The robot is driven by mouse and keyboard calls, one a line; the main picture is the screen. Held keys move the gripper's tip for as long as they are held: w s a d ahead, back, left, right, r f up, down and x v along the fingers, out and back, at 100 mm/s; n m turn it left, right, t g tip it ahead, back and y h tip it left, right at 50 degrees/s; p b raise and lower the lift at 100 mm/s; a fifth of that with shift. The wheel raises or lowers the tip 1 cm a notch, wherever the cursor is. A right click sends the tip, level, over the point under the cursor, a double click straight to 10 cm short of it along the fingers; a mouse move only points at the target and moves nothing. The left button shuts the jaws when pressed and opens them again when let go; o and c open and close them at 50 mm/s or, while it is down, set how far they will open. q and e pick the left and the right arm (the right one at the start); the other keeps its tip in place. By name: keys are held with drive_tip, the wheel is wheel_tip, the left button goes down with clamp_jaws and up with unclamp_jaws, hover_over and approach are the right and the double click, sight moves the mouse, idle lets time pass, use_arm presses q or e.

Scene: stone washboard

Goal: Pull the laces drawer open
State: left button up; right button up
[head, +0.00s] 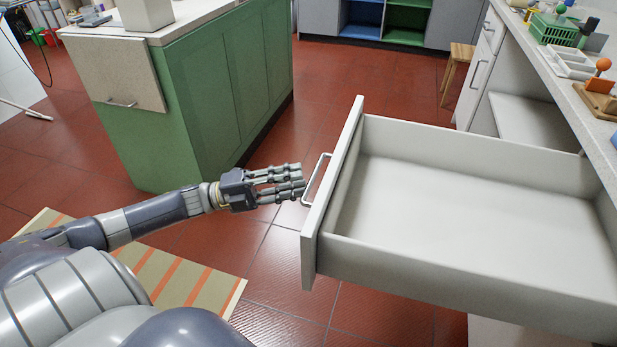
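The drawer (352,264) stands pulled far out of the white counter on the right, and its inside is bare. No label shows on it, so I cannot tell from a marking that it is the laces drawer. Its metal bar handle (318,179) is on the front panel, facing left. My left gripper (302,179) reaches in from the left with its fingers stretched toward the handle. The fingers look spread, with the tips right beside the bar. I cannot tell whether they touch it. My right gripper is not in view.
A green cabinet (215,100) with a pale top stands behind my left arm. A striped mat (170,275) lies on the red tiled floor (290,265). A wooden stool (457,65) stands at the back. The right counter carries a green basket (553,29) and white trays (570,62).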

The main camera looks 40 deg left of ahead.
use_arm(q)
drive_tip(key=v, duration=0.7)
drive_tip(key=shift+w+f, duration=0.1)
